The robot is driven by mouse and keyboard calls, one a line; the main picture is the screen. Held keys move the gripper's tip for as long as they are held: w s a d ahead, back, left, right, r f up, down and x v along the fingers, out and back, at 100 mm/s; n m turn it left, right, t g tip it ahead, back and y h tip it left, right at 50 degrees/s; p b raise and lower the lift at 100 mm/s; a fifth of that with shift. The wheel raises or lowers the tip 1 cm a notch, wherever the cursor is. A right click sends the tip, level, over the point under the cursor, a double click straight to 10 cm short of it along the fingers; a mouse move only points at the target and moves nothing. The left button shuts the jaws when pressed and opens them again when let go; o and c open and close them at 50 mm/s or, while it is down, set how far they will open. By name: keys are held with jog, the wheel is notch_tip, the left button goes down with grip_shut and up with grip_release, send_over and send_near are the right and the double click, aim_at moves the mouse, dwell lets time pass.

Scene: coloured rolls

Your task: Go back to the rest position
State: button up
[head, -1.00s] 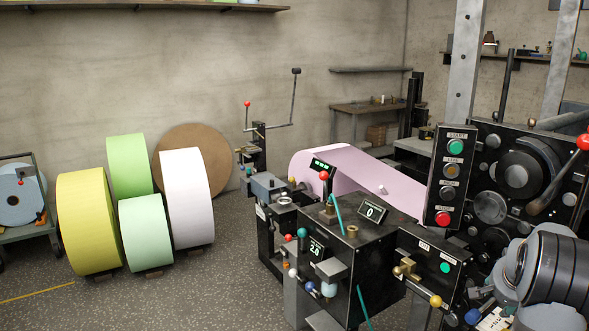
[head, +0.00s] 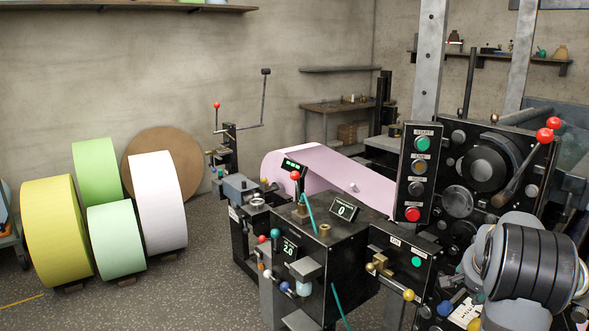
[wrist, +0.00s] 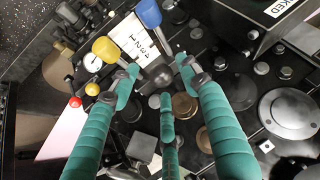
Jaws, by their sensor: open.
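My gripper (wrist: 155,80) shows in the wrist view with its teal-wrapped fingers spread apart and nothing between them. Below the fingertips are a yellow knob (wrist: 106,49), a blue knob (wrist: 149,13) and a white label plate (wrist: 128,38) on the black machine. I cannot tell how far the fingertips are from these. In the head view, my arm's dark banded link (head: 528,268) is at the lower right, beside the machine; the gripper itself does not show there.
The black machine (head: 340,250) carries a pink roll (head: 325,165), levers, knobs and a button panel (head: 417,175). Yellow (head: 58,230), green (head: 97,172) and white (head: 158,203) rolls stand on the floor at left. Open floor (head: 190,290) lies between them and the machine.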

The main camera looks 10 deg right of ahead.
jog(key=shift+x, duration=1.05)
jog(key=w+d+r+p, duration=0.1)
jog(key=p, duration=0.2)
jog(key=shift+s+r+p, duration=0.1)
jog(key=shift+r+p, duration=0.25)
jog(key=shift+p, duration=0.5)
jog(key=shift+d+f, duration=0.15)
jog(key=shift+d, duration=0.15)
